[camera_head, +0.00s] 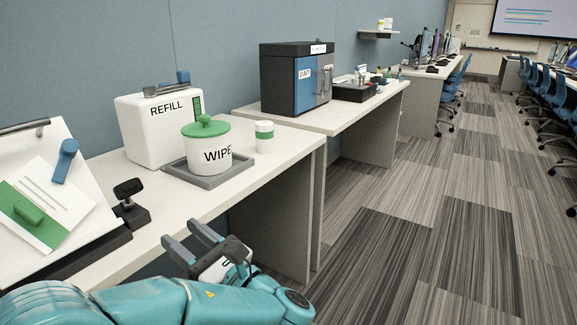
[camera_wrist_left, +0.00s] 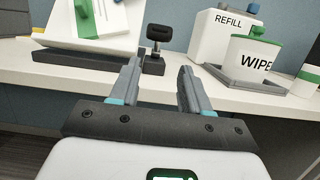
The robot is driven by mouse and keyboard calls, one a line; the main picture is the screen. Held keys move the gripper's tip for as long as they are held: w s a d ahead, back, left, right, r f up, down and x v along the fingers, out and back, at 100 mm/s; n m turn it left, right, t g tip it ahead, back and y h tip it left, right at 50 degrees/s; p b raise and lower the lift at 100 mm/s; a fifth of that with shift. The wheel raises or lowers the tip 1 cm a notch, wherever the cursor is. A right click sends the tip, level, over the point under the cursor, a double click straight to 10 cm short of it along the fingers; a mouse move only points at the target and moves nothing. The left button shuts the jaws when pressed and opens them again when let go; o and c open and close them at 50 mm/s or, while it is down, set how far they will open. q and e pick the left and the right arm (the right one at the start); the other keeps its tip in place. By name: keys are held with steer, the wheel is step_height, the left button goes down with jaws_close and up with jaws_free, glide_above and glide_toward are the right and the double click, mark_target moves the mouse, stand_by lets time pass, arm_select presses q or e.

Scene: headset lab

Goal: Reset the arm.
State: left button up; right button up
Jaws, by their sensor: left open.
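My left gripper (camera_head: 192,240) is open and empty. It is in front of the near desk's front edge, with its fingers pointing toward the desk. In the left wrist view the two fingers of my left gripper (camera_wrist_left: 160,80) stand apart with nothing between them. My teal left arm comes in from the bottom left of the head view. My right gripper is in neither view.
The near desk (camera_head: 180,210) holds a slanted board (camera_head: 65,215), a small black stand (camera_head: 130,203), a white REFILL box (camera_head: 150,135) and a WIPE tub (camera_head: 212,160) on a grey tray (camera_head: 180,170). A white cup (camera_head: 264,140) stands beside the tray. Open carpet (camera_head: 410,220) lies right.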

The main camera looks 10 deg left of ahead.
arm_select(q)
steer(key=s+a+f+g+h, duration=0.1)
steer(key=s+f+g+h, duration=0.15)
steer(key=f, duration=0.65)
steer(key=s+f+g+h, duration=0.15)
steer(key=f+h, duration=0.25)
steer(key=f, duration=0.5)
steer(key=s+a+f+g+h, duration=0.1)
steer(key=f+g+h, duration=0.15)
steer(key=f, duration=0.75)
steer(key=s+d+f+n+g+h, duration=0.1)
steer(key=s+d+f+n+h, duration=0.6)
steer(key=f+n, duration=0.5)
steer(key=s+d+f+n+h, duration=0.7)
steer(key=d+f+n, duration=0.15)
steer(key=n, duration=0.45)
step_height(320, 180, up, 30)
steer(key=p, duration=3)
steer(key=shift+a+f, duration=0.15)
steer(key=shift+f, duration=0.1)
